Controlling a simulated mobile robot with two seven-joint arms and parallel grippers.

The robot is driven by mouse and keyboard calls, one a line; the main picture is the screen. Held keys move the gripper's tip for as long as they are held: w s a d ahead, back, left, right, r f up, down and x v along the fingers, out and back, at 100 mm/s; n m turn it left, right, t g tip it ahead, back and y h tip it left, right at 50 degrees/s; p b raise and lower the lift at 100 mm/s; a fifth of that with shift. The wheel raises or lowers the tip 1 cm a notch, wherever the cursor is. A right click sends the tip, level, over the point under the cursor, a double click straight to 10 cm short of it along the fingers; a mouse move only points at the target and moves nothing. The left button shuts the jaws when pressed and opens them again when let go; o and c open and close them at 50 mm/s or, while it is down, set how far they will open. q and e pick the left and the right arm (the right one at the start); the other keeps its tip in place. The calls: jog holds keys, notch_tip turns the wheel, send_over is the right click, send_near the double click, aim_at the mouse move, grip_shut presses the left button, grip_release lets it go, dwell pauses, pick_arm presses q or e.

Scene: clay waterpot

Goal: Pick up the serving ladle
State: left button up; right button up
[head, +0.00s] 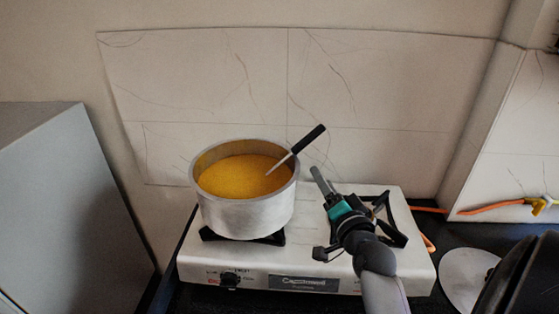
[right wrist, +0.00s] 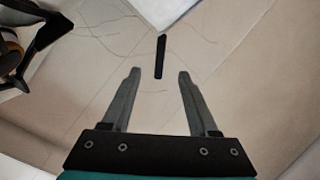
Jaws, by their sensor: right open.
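The serving ladle (head: 307,140) leans in a metal pot (head: 246,215) of yellow-orange food, its black handle sticking up to the right over the rim. Its lower end is hidden in the food. My right gripper (head: 318,172) is to the right of the pot, a little below and right of the handle, apart from it. In the right wrist view the open gripper (right wrist: 158,75) has empty space between its fingers, and the black ladle handle (right wrist: 160,57) shows just beyond the fingertips, roughly centred between them. My left gripper is not in view.
The pot stands on the left burner of a white gas stove (head: 255,272). The right burner grate (head: 392,228) is empty, partly behind my right arm. A tiled wall (head: 390,90) rises close behind. A grey cabinet (head: 70,200) stands at left, and an orange hose (head: 490,208) runs at right.

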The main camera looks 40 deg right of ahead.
send_near(304, 147)
jog(key=x, duration=0.4)
jog(key=shift+w+d+f, duration=0.15)
jog(key=shift+w+f, duration=0.05)
jog(key=shift+w, duration=0.1)
jog(key=shift+w+d+r, duration=0.15)
jog(key=shift+w+d, duration=0.1)
jog(key=shift+w, duration=0.45)
jog(key=shift+x, duration=2)
jog(key=shift+a+r, duration=0.1)
grip_shut()
